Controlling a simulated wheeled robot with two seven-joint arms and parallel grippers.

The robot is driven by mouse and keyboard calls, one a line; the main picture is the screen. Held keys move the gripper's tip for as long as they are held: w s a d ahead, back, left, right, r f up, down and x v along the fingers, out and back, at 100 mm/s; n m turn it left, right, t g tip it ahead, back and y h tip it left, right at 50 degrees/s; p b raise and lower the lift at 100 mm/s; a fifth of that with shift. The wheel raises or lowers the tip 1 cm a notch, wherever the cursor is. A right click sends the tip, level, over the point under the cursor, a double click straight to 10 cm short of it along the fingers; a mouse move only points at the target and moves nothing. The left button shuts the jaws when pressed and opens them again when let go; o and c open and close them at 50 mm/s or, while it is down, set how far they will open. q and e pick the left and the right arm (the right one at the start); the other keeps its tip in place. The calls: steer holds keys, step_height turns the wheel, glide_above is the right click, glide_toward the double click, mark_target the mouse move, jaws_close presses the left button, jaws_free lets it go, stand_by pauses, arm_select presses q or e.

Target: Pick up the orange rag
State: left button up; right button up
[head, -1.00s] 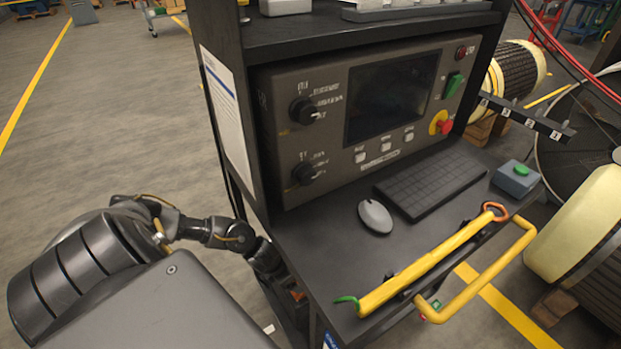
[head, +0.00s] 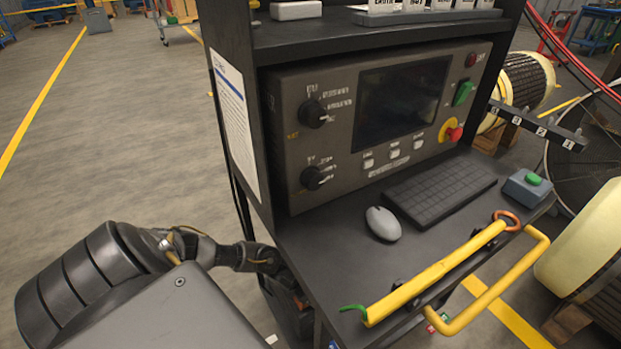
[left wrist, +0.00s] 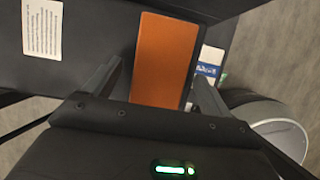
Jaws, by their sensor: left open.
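The orange rag (left wrist: 164,58) is a flat orange rectangle lying on a dark surface in the left wrist view. My left gripper (left wrist: 155,82) is open, with one finger on each side of the rag's near part. The fingers are apart and not closed on it. In the head view my left arm reaches low behind the left side of the console desk, and its gripper (head: 292,292) is mostly hidden there. A small orange bit shows beside it, too small to tell for sure. My right gripper is in neither view.
The black console desk (head: 330,262) carries a mouse (head: 383,223), a keyboard (head: 440,190) and a yellow handle bar (head: 440,270) along its edge. In the left wrist view, a blue-and-white box (left wrist: 208,66) lies right of the rag, and a round grey container (left wrist: 265,120) stands beyond.

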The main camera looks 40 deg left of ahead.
arm_select(q)
steer(key=shift+w+f, duration=0.1)
steer(key=shift+f, duration=0.25)
steer(key=shift+c, duration=0.3)
steer(key=c, duration=1)
